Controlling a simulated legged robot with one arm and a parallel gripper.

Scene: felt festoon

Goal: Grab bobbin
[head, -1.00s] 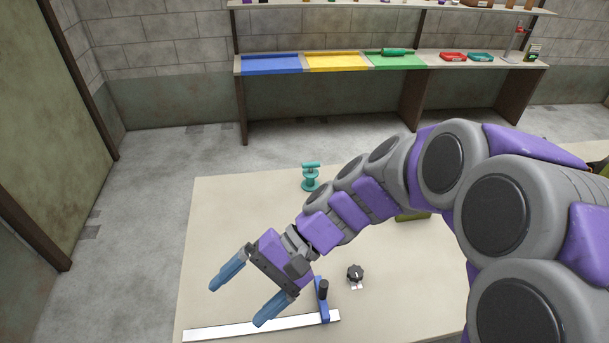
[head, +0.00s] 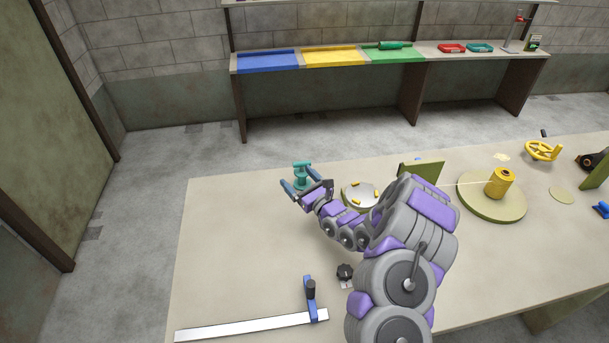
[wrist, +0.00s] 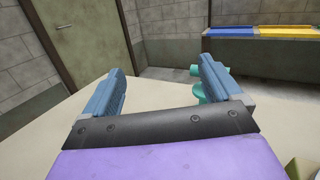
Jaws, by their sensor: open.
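A teal spool-shaped piece with a crossbar on top (head: 302,169) stands upright near the table's far edge. A yellow spool (head: 501,182) stands on a round olive disc (head: 480,205) at the right, with a pale thread running left from it. The pictures do not settle which is called the bobbin. My gripper (head: 300,181) is open and empty, close to the teal piece. In the wrist view the teal piece (wrist: 195,71) shows behind and around the right finger, partly hidden by it, not centred between the fingers. I cannot tell whether they touch.
A round pale plate with yellow tabs (head: 361,196) and an olive upright block (head: 420,172) stand right of my gripper. A black knob (head: 345,272) and a blue-and-white clamp bar (head: 250,326) lie nearer. Coloured trays (head: 268,62) line the back shelf.

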